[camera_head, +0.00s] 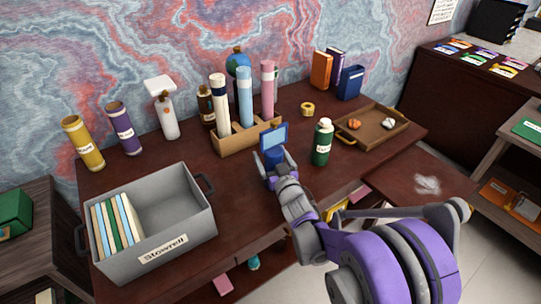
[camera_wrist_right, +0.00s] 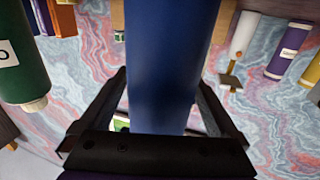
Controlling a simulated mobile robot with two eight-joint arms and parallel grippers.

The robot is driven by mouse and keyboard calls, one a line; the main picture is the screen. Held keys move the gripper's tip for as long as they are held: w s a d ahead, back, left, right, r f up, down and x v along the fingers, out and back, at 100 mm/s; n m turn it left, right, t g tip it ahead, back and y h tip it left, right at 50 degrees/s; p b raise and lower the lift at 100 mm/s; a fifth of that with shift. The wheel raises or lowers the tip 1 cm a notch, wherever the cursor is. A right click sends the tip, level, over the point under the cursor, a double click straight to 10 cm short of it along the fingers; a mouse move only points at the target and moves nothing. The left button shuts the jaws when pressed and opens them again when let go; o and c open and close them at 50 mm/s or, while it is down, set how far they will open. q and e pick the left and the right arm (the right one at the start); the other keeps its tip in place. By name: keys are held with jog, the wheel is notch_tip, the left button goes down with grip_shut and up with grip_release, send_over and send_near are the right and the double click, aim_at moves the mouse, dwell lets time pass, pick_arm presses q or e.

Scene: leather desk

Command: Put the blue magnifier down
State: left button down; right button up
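The blue magnifier (camera_head: 273,137) stands upright in the head view, its square framed head on top and its thick blue handle below. My right gripper (camera_head: 275,163) is shut on the handle, over the middle of the desk. In the right wrist view the blue handle (camera_wrist_right: 168,70) fills the space between the two dark fingers. Whether the handle's lower end touches the desk is hidden. My left gripper is in neither view.
A grey bin (camera_head: 190,221) stands left. Bare desk lies between bin and gripper.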

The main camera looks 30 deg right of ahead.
jog(key=s+a, duration=0.2)
jog(key=s, duration=1)
jog(key=s+a+f+n+g+y, duration=0.1)
jog(key=s+a+f+g, duration=0.3)
jog(key=s, duration=0.6)
jog(key=s+a+f+n+g+y, duration=0.1)
jog(key=s+a+f+g+y, duration=0.1)
jog(key=s+a+f+g, duration=0.3)
jog(key=s+a+g, duration=0.3)
jog(key=s+a, duration=0.1)
jog(key=s, duration=0.1)
jog(key=shift+a+f+g, duration=0.25)
jog(key=shift+f+g, duration=0.05)
jog(key=shift+g, duration=0.1)
jog(key=shift+w, duration=0.1)
